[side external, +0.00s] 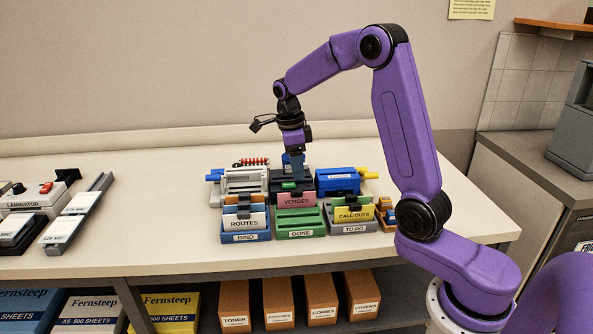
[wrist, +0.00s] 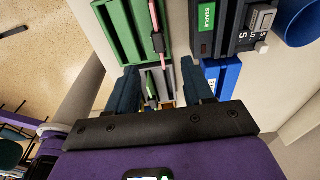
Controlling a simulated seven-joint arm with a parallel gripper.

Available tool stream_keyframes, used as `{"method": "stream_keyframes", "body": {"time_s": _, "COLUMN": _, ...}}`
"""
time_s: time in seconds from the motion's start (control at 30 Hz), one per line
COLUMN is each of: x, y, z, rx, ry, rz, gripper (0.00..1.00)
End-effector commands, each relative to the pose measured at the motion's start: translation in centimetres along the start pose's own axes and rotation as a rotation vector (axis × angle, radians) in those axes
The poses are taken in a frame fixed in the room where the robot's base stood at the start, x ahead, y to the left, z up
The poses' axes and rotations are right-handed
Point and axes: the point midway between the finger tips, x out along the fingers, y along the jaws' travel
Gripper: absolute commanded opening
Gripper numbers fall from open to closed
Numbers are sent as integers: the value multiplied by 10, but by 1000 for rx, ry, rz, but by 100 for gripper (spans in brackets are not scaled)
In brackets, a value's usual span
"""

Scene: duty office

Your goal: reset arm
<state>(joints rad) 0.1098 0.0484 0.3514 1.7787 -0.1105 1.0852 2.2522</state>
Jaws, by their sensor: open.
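My gripper (side external: 293,172) points down over the row of desk machines, just behind the green tray marked DONE (side external: 299,222). In the wrist view my gripper (wrist: 165,82) has its two dark blue fingers spread apart. I see nothing held between them; a grey tray with a card shows below, through the gap. In the side view the fingers overlap the black machine (side external: 281,185), and I cannot tell whether they touch it. The green tray also shows in the wrist view (wrist: 118,32), with a pink card in it.
A blue tray marked BIND (side external: 246,237) and a grey tray marked TO DO (side external: 352,228) flank the green one. A blue machine (side external: 336,182) stands behind. A laminator (side external: 38,198) is at left. Bare table (side external: 150,195) lies between. Boxes fill the shelf below.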

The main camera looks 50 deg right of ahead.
Motion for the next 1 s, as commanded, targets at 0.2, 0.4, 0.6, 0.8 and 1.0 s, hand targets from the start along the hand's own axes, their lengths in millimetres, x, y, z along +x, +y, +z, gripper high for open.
{"method": "stream_keyframes", "body": {"time_s": 0.2, "x": -3, "y": 0, "z": 0, "rx": 0, "ry": 0, "rz": 0, "gripper": 52}}
{"method": "stream_keyframes", "body": {"time_s": 0.4, "x": -3, "y": 1, "z": 0, "rx": -12, "ry": -1, "rz": -1, "gripper": 52}}
{"method": "stream_keyframes", "body": {"time_s": 0.6, "x": -8, "y": 24, "z": 12, "rx": -238, "ry": -9, "rz": -13, "gripper": 52}}
{"method": "stream_keyframes", "body": {"time_s": 0.8, "x": -16, "y": 68, "z": 25, "rx": -665, "ry": -22, "rz": -37, "gripper": 52}}
{"method": "stream_keyframes", "body": {"time_s": 1.0, "x": -19, "y": 115, "z": 26, "rx": -1097, "ry": -30, "rz": -62, "gripper": 52}}
